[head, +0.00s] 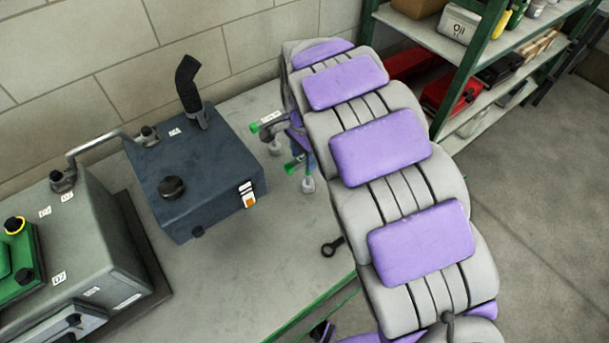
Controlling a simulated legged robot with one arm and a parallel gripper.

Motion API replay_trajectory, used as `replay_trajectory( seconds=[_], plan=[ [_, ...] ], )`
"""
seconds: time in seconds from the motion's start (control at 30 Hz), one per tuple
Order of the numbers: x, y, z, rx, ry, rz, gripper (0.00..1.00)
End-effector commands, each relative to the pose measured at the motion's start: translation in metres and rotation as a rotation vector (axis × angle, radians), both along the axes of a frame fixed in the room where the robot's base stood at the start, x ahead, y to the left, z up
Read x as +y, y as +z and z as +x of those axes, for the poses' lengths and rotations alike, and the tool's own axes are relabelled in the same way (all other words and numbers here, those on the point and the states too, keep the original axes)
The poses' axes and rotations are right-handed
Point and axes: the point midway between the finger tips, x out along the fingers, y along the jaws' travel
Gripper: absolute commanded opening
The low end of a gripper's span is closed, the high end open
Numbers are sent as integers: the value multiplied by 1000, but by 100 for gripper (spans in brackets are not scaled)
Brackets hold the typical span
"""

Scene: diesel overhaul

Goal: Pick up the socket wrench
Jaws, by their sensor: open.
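A dark ring-shaped tool end (332,248) lies on the grey workbench (250,275), near its front edge. It looks like the ring end of the socket wrench. The rest of it runs under my grey arm with purple pads and is hidden. My arm stretches from the lower right up to the top middle of the head view and covers the right part of the bench. I cannot make out my gripper or its fingers.
A blue-grey tank (195,175) with a black spout stands left of the ring end. A grey machine (85,260) stands further left. Green-tipped pipe fittings (270,122) stand beside the tank. A green-framed shelf (480,65) holds containers at upper right. Bench between tank and front edge is clear.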

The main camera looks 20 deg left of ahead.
Motion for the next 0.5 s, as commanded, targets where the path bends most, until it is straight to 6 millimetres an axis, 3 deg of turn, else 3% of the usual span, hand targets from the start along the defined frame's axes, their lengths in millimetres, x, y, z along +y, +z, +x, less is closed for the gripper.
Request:
replay_trajectory(
  seconds=[0.03, 0.17, 0.4, 0.5],
  plan=[
    [-3, -12, -1, 3, 0, -1, 51],
    [-9, -26, -2, 6, -1, 2, 51],
    [-5, -29, -1, 3, 0, 0, 51],
    [-2, -30, -1, 4, 0, -4, 43]
  ],
)
